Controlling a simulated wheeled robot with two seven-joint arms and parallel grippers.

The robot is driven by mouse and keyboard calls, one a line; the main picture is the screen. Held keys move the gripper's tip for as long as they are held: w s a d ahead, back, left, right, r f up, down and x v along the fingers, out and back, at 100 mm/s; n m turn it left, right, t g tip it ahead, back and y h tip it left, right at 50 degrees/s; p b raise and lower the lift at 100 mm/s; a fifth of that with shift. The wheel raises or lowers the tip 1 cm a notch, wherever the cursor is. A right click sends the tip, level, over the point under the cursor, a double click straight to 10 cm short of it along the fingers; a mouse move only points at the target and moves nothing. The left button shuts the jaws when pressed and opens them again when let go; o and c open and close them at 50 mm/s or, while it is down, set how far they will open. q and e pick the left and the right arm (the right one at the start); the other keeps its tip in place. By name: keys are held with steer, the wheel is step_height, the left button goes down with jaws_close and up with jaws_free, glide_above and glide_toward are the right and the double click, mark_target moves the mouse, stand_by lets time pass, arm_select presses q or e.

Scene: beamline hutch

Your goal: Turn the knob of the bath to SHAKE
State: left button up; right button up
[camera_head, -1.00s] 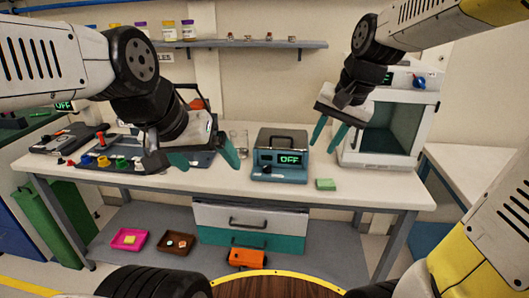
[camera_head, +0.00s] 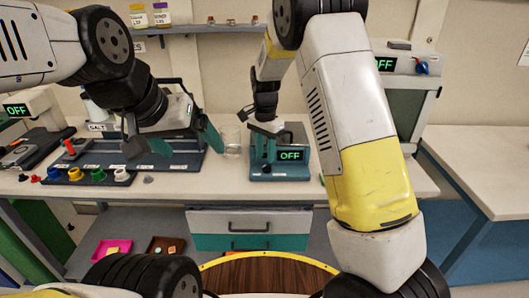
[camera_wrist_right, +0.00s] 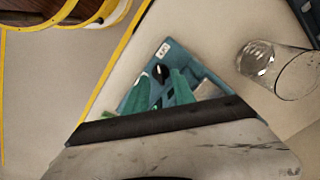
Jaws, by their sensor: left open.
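The bath (camera_head: 294,171) is a teal box on the bench, with a lit display reading OFF. Its dark knob (camera_wrist_right: 160,72) shows in the right wrist view, near a small white label. My right gripper (camera_head: 264,153) points down at the bath's front left, left of the display. Its teal fingers are apart, with the knob just beyond and between the tips in the wrist view; contact cannot be told. My left gripper (camera_head: 172,148) is open and empty above the rack, left of the bath.
A glass beaker (camera_head: 232,142) stands just left of the bath, close to both grippers. A dark rack (camera_head: 170,162) and several coloured knobs or plugs lie further left. A white cabinet (camera_head: 405,62) with an OFF display stands at right. The side bench (camera_head: 478,150) is clear.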

mark_target(267, 167)
steer(key=shift+f, duration=2)
jaws_close()
